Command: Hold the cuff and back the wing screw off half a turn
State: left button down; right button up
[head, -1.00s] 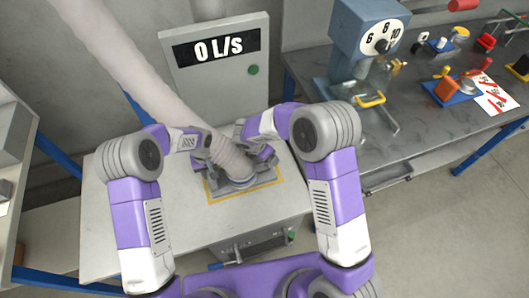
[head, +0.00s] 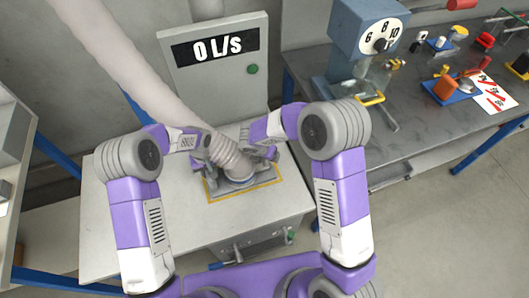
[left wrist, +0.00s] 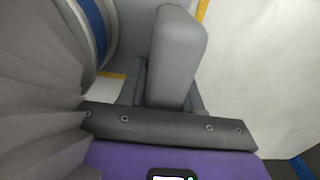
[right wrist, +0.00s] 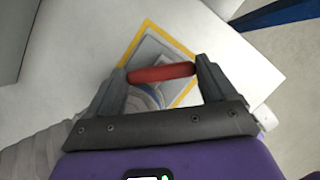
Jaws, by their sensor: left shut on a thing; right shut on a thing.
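The ribbed hose (head: 130,80) comes down from the upper left to a round grey port on the bench. The left wrist view shows a smooth grey block, which I take for part of the cuff (left wrist: 178,45), between the fingers of my left gripper (left wrist: 165,82). The gripper is shut on it, beside the hose. The red bar of the wing screw (right wrist: 150,74) lies crosswise between the fingertips of my right gripper (right wrist: 162,70), which is shut on it. In the head view, the hose and my arms largely hide both grips and the screw.
A yellow line (head: 212,201) frames the port on the pale bench (head: 120,230). Behind stands a panel (head: 225,85) reading 0 L/S with a green button. A dark side bench (head: 420,125) at right carries a blue dial device (head: 365,30) and small fixtures.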

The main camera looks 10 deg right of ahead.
jog(key=o, duration=0.9)
jog(key=shift+c, duration=0.2)
jog(key=shift+r, duration=0.1)
jog(key=v, duration=1.2)
